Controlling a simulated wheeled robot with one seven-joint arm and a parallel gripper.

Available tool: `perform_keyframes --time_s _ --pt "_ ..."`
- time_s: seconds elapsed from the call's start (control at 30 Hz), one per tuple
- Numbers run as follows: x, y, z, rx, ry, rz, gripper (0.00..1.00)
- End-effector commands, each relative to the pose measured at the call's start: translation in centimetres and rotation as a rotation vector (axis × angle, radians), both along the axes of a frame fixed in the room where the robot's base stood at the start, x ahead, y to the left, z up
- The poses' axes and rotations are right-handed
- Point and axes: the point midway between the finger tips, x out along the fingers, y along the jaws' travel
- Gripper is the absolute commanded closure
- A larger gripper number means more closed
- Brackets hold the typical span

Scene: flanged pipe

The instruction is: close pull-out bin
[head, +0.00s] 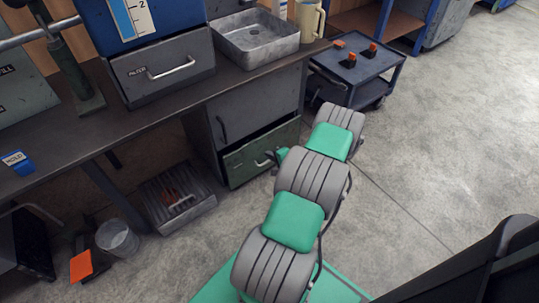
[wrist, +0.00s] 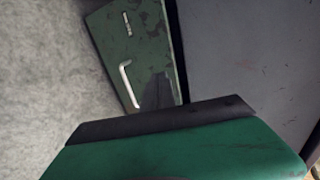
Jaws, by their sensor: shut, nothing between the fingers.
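The pull-out bin has a scuffed green front (head: 245,163) low in the grey cabinet under the workbench, with a pale bar handle. A dark strip shows above this front, and it appears to stand out a little from the cabinet. The bin front (wrist: 145,50) also shows in the wrist view, tilted, with its white handle and a small label slot. My gripper (wrist: 165,122) fills the bottom of the wrist view as a green and black shape; it is shut and empty. In the head view my arm hides most of it, beside the bin's right end. Contact cannot be told.
The workbench (head: 165,115) runs along the left with a grey drawer unit and a metal tray on top. A slatted crate (head: 178,205) and a bucket (head: 117,238) stand on the floor left of the bin. A blue cart (head: 355,72) stands behind. The floor at right is clear.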

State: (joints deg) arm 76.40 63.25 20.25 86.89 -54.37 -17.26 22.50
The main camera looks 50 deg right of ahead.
Motion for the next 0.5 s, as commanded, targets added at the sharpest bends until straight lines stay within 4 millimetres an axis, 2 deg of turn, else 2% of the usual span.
perform_keyframes --time_s 0.03,0.27,0.4,0.5 --pt "1.1 -0.1 -1.0 -0.003 0.0 0.006 1.0" --pt "5.4 -1.0 -3.6 -0.003 0.001 0.006 1.0" --pt "7.8 -1.6 -3.5 -0.004 0.0 0.006 1.0" --pt "8.9 -1.9 -3.5 -0.002 0.001 0.004 1.0"
